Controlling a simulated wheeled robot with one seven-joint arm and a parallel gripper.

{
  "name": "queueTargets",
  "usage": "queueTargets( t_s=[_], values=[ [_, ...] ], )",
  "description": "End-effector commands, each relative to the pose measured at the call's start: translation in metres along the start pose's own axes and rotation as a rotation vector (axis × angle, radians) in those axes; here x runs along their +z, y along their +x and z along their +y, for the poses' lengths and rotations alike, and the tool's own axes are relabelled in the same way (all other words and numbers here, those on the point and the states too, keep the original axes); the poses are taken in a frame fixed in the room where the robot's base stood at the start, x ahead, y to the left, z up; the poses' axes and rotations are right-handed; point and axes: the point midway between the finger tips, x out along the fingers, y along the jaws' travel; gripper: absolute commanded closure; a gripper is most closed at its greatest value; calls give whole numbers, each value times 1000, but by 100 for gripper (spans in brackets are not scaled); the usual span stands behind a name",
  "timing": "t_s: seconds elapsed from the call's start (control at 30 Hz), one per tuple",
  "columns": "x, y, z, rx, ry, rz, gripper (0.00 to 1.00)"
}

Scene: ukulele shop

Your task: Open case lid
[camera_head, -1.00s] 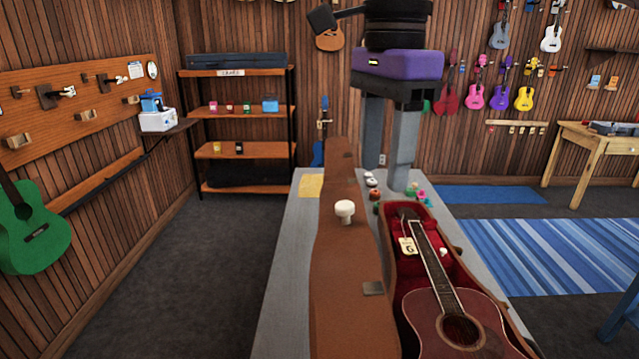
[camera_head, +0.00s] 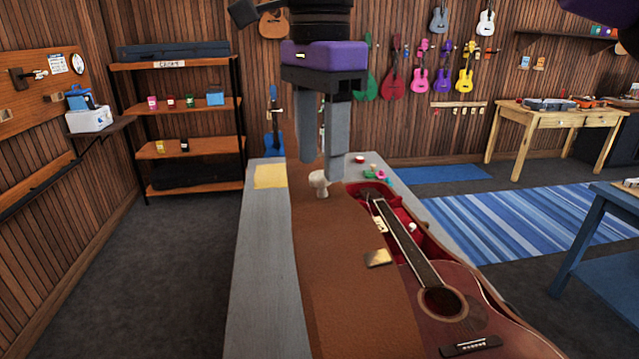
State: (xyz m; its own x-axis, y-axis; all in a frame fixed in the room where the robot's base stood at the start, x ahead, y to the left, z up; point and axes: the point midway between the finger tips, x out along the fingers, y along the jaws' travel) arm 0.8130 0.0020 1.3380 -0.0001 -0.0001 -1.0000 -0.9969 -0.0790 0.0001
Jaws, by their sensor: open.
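The brown case lid (camera_head: 345,290) stands raised along the left side of the case, partly blocking the view of it. A white knob (camera_head: 319,181) sits on the lid near its far end, and a brass latch plate (camera_head: 379,258) is on its right edge. The case's red-lined inside (camera_head: 431,247) shows to the right, with a reddish-brown ukulele (camera_head: 440,300) lying in it. My gripper (camera_head: 322,168) is open and points down over the lid's far end, its fingers close around or just behind the knob. I cannot tell whether they touch it.
The case lies on a grey bench (camera_head: 262,270) with a yellow cloth (camera_head: 270,176) and small coloured items (camera_head: 375,172) at its far end. A blue table (camera_head: 620,240) is at the right. The floor to the left is clear.

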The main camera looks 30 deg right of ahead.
Motion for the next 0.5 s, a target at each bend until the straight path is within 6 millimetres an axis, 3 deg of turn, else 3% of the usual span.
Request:
queueTargets(
  t_s=[0.03,0.13,0.5],
  values=[
    [0,11,0,0,0,0,51],
    [0,18,0,0,0,0,51],
    [0,20,0,0,0,-1,51]
  ],
)
